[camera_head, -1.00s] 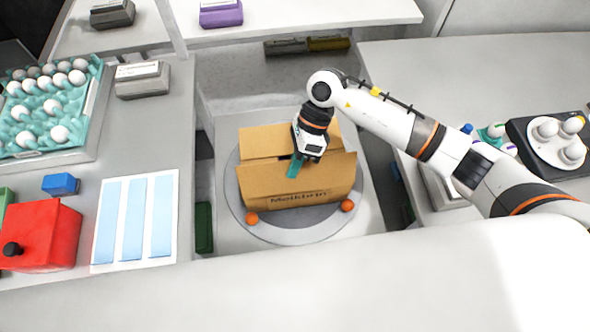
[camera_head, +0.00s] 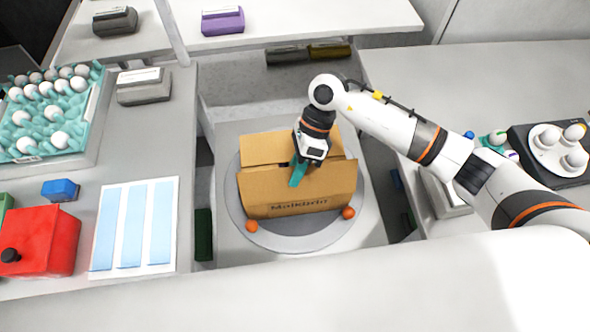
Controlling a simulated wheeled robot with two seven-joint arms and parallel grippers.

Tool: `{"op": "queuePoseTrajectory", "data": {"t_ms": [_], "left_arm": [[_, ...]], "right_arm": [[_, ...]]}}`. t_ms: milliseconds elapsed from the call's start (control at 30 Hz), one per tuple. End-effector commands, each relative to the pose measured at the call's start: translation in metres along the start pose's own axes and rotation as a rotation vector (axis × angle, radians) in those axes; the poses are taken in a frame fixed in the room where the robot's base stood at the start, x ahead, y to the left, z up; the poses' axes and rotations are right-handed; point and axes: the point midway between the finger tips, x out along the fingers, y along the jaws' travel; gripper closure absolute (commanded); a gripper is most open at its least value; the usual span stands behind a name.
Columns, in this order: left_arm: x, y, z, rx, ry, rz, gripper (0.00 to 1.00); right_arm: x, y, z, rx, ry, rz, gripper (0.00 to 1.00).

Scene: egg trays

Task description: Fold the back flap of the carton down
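A brown cardboard carton (camera_head: 300,204) sits on a round grey turntable, its printed front facing me. Its back flap (camera_head: 265,148) shows as a brown panel along the far side, partly hidden behind my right gripper. A nearer top flap (camera_head: 265,184) lies across the front part of the top. My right gripper (camera_head: 297,176) reaches in from the right, its teal fingers pointing down over the middle of the carton top. The fingers overlap in this view, so their opening and any contact cannot be told. My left gripper is not in view.
The grey turntable (camera_head: 240,215) carries two orange balls (camera_head: 251,226) near the carton's front corners. Left are a teal egg tray (camera_head: 85,112), a red box (camera_head: 50,240) and a white sheet with blue strips (camera_head: 100,262).

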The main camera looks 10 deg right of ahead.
Motion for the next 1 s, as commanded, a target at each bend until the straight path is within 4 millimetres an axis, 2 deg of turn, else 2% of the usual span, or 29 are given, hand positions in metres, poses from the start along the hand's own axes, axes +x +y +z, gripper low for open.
{"op": "queuePoseTrajectory", "data": {"t_ms": [167, 300, 533, 700, 967, 1000], "left_arm": [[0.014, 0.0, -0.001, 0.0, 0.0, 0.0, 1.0], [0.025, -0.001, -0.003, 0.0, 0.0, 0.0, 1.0], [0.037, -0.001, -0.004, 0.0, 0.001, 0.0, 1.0], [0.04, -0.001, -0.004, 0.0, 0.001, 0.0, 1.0], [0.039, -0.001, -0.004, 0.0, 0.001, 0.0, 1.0], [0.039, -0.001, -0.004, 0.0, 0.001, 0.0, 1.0]], "right_arm": [[-0.028, 0.003, 0.001, -0.002, 0.0, 0.007, 0.75], [-0.059, 0.003, 0.001, -0.003, 0.001, 0.008, 0.75], [-0.1, 0.002, 0.001, -0.001, 0.001, 0.005, 0.75], [-0.113, 0.001, 0.0, -0.001, 0.0, 0.001, 0.75], [-0.115, 0.0, 0.0, 0.0, 0.001, 0.0, 0.75], [-0.115, 0.0, 0.0, 0.0, 0.001, 0.0, 0.78]]}}
